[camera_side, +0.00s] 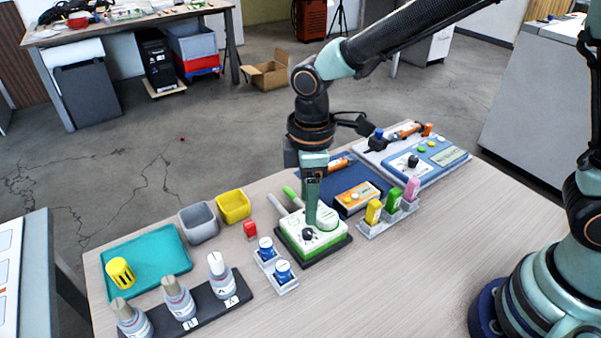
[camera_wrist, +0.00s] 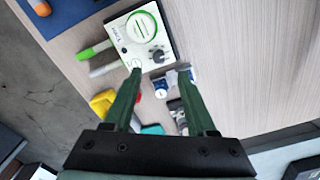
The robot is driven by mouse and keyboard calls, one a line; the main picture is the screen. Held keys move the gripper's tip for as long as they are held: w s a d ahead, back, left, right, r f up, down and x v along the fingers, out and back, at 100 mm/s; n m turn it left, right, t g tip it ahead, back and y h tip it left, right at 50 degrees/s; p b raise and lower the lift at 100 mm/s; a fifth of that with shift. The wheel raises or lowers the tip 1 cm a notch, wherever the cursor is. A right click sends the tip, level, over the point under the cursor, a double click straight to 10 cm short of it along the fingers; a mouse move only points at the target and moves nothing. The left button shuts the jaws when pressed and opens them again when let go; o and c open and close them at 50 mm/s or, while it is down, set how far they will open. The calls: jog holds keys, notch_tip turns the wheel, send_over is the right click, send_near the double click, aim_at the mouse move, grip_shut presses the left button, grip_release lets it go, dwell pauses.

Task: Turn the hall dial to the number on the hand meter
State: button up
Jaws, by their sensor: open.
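A white and green device (camera_side: 330,240) stands on a black base near the table's middle. It has a black knob (camera_side: 307,235) on its front part; the wrist view shows this knob (camera_wrist: 158,56) beside a green round disc (camera_wrist: 142,26). My gripper (camera_side: 311,222) points down over the device. In the wrist view my gripper (camera_wrist: 160,76) is open and empty, with the knob just beyond its fingertips.
A blue panel (camera_side: 432,164) with a knob and display stands at the back right. A rack (camera_side: 388,222) with coloured pieces is right of the device. Blue-capped vials (camera_side: 266,247), bins (camera_side: 198,222), a teal tray (camera_side: 165,250) and bottles (camera_side: 178,298) are left. The front right table is clear.

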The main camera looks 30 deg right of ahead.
aim_at(308, 231)
notch_tip(308, 231, down, 7)
jog(key=shift+f, duration=0.1)
dwell(0.3)
grip_shut()
